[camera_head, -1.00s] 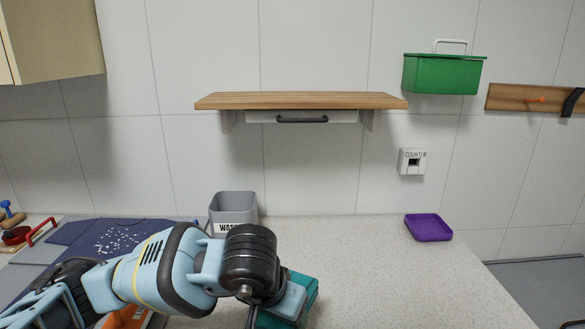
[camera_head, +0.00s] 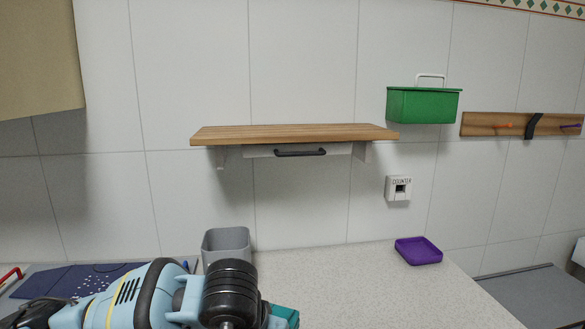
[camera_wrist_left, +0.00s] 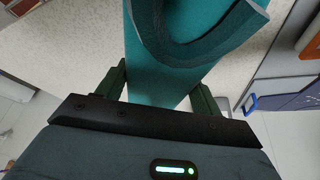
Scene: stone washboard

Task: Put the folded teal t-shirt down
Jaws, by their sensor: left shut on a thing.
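The folded teal t-shirt (camera_wrist_left: 190,62) is in the left wrist view, running from between my left fingers up to the top edge, where a folded loop shows. My left gripper (camera_wrist_left: 160,90) is shut on it, with a dark finger on each side. In the head view only a small teal part of the t-shirt (camera_head: 286,314) shows at the bottom edge, beside my left wrist. The rest is hidden by my arm or out of frame. I cannot tell whether the t-shirt touches the counter. My right gripper is in neither view.
The speckled counter (camera_head: 345,282) is clear to the right, up to a purple tray (camera_head: 418,251). A grey bin (camera_head: 227,245) stands behind my left wrist. A wooden shelf (camera_head: 290,134) and a green box (camera_head: 424,105) are on the wall.

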